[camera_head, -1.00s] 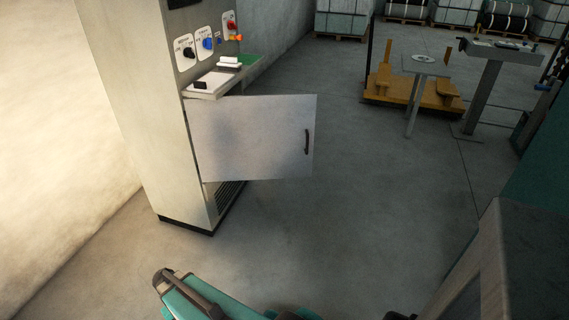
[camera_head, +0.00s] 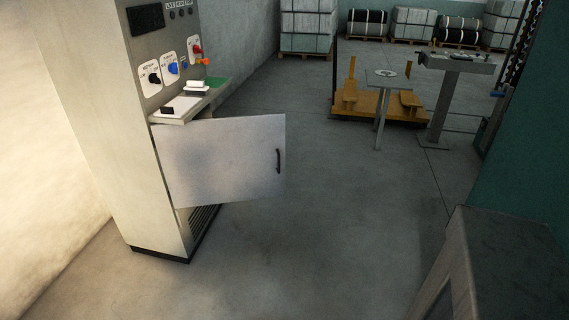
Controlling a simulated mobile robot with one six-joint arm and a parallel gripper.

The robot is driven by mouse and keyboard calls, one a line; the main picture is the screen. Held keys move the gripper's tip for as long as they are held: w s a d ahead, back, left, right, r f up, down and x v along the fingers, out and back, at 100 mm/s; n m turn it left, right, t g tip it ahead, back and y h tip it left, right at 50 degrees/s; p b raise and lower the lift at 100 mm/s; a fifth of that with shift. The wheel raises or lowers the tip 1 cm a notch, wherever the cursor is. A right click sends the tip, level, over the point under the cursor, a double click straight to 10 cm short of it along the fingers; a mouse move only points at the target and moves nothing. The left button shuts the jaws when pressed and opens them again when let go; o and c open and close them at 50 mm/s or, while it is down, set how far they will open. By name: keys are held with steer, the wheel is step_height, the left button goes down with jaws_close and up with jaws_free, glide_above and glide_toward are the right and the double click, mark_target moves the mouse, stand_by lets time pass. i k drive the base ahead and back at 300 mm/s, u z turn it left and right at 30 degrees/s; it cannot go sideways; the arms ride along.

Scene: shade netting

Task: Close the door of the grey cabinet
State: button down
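The grey cabinet (camera_head: 105,130) stands at the left, with switches and a small shelf on its upper front. Its door (camera_head: 225,165) stands open, swung outward to the right below the shelf. A dark vertical handle (camera_head: 278,161) is near the door's free edge. Part of the vented lower front shows beneath the door. My gripper is not in view.
A grey box-like object (camera_head: 495,265) and a dark green surface (camera_head: 525,150) are at the right. A small table (camera_head: 395,78), a wooden platform (camera_head: 375,108) and a grey stand (camera_head: 445,95) are farther back. The floor between is clear.

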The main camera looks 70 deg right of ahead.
mark_target(236, 159)
steer(key=u, duration=0.2)
steer(key=k, duration=0.6)
steer(key=z, duration=1.7)
steer(key=i, duration=0.75)
steer(key=u, duration=0.35)
